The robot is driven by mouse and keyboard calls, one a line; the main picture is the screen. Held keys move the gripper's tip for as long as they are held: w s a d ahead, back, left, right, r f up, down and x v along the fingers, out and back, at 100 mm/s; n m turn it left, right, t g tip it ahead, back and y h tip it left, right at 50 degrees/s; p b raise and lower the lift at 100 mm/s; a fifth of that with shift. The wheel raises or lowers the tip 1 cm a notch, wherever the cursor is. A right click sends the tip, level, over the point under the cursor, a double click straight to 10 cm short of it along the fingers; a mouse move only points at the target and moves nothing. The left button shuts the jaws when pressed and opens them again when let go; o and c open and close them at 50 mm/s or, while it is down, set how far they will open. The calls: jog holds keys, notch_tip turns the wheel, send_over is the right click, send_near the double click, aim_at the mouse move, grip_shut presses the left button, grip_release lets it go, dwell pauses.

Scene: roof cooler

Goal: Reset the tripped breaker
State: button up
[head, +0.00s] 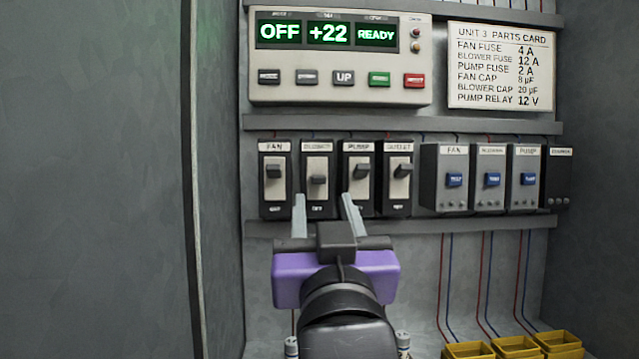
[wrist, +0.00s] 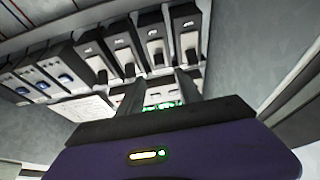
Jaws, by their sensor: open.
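A row of black breakers with pale faceplates is mounted on the panel: the fan breaker (head: 275,190), the blower breaker (head: 318,195), the pump breaker (head: 359,190) and the outlet breaker (head: 397,190). The blower breaker's dark lever (head: 318,180) sits lower than the other three levers. My gripper (head: 323,206) is open and empty, its two grey fingers apart, in front of and just below the blower and pump breakers in the head view. The breakers also show, turned over, in the wrist view, beyond my gripper (wrist: 159,82). No finger clearly touches a lever.
Above is a control unit (head: 340,92) with green displays reading OFF, +22 and READY. A parts card (head: 501,66) hangs at upper right. Relays with blue buttons (head: 455,180) stand right of the breakers. Yellow bins (head: 515,346) lie at lower right. A grey wall (head: 95,180) bounds the left.

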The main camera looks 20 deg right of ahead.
aim_at(320, 182)
jog(key=shift+p+x, duration=1.25)
jog(key=shift+x, duration=2.65)
jog(key=shift+f, duration=0.1)
grip_shut()
